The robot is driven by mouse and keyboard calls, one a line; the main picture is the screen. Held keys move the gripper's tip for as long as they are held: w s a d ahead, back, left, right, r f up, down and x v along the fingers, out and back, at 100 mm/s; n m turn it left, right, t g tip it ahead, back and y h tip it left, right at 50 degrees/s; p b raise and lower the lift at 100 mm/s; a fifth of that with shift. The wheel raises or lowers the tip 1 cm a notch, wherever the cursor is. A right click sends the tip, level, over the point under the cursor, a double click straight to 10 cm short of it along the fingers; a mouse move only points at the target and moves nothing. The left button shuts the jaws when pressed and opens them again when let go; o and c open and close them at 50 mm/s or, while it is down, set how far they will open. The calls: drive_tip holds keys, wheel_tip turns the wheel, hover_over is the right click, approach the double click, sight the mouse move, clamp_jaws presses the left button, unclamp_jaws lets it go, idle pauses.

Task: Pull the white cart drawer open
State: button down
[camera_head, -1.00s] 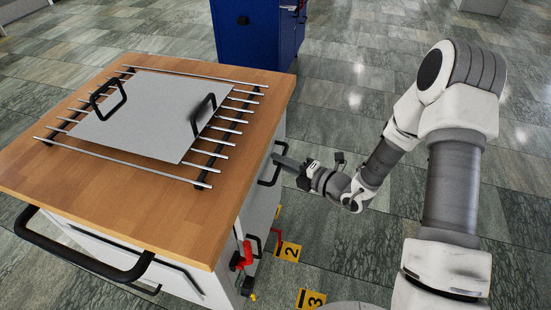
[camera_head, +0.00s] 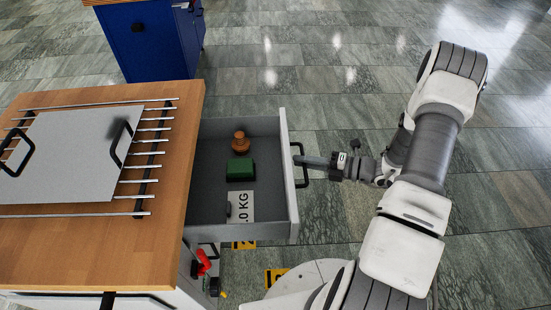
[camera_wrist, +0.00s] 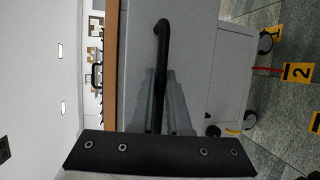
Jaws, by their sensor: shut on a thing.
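The white cart drawer (camera_head: 290,172) stands pulled out from the right side of the wood-topped cart (camera_head: 175,185). Its grey inside shows from above. Its black handle (camera_head: 303,165) is on the drawer front and also shows in the wrist view (camera_wrist: 161,45). My gripper (camera_head: 303,160) is shut on this handle, with its fingers on both sides of the bar in the wrist view (camera_wrist: 158,100). Inside the drawer are a brown knobbed object (camera_head: 239,142), a green block (camera_head: 241,169) and a white plate with "KG" lettering (camera_head: 240,206).
A grey metal plate (camera_head: 70,150) with black handles lies on a rod rack on the cart top. A blue cabinet (camera_head: 150,45) stands behind. A red clamp-like part (camera_head: 203,262) is below the drawer. Tiled floor to the right is clear around my arm.

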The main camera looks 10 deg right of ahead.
drive_tip(key=s+d, duration=0.1)
drive_tip(key=d, duration=0.8)
drive_tip(key=shift+s, duration=0.15)
drive_tip(key=shift+d, duration=0.1)
drive_tip(key=c, duration=1.2)
unclamp_jaws()
drive_tip(key=shift+o, duration=0.2)
drive_tip(key=p+v, duration=0.1)
drive_tip(key=v, duration=1.6)
drive_tip(key=shift+p, duration=0.4)
drive_tip(key=shift+d+r, duration=0.1)
drive_tip(key=shift+r, duration=0.1)
